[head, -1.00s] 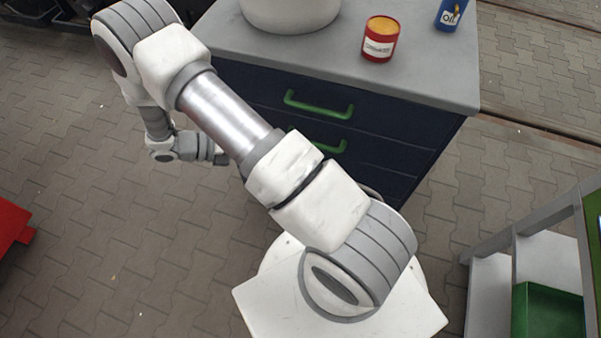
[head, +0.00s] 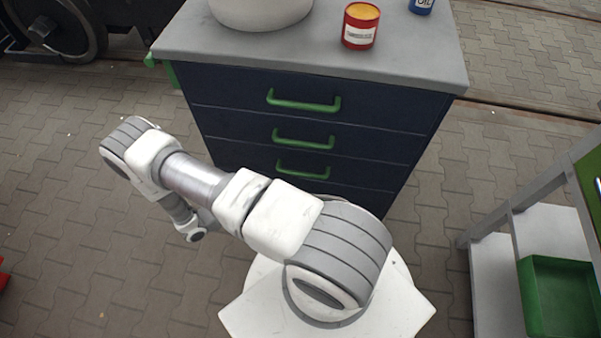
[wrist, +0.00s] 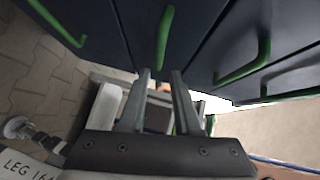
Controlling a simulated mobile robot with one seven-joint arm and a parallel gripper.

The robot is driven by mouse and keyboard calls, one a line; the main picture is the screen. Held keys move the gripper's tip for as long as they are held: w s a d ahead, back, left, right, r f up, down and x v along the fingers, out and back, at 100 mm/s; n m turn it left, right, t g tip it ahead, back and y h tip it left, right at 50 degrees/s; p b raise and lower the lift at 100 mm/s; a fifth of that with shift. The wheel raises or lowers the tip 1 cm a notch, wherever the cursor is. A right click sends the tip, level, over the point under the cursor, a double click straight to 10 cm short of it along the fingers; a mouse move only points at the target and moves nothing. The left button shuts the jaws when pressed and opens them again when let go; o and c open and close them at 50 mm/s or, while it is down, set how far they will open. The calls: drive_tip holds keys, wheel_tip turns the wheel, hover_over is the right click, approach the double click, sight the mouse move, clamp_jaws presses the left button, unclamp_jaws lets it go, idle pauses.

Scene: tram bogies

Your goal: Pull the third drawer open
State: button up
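The dark blue cabinet has a column of drawers with green bar handles; all those I see look shut. In the head view the third drawer's handle (head: 303,169) is the lowest one showing, above my arm. In the wrist view, which is turned sideways with the floor at left, this handle (wrist: 165,38) appears to be the second from the left. My gripper (wrist: 161,75) is open and empty, its two fingers pointing at that handle, with the tips just short of it. In the head view my gripper cannot be made out behind the arm.
A red tin (head: 360,27), a blue oil can (head: 421,5) and a pale round vessel (head: 260,10) stand on the grey cabinet top (head: 400,62). A grey rack (head: 497,225) with a green bin (head: 560,298) stands at right.

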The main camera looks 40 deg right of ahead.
sight(301, 172)
drive_tip(key=d, duration=0.4)
drive_tip(key=d+f, duration=0.1)
drive_tip(key=d, duration=0.3)
drive_tip(key=s+d+b, duration=0.1)
drive_tip(key=d, duration=0.3)
drive_tip(key=shift+f, duration=0.35)
clamp_jaws()
drive_tip(key=shift+a, duration=0.1)
idle(0.6)
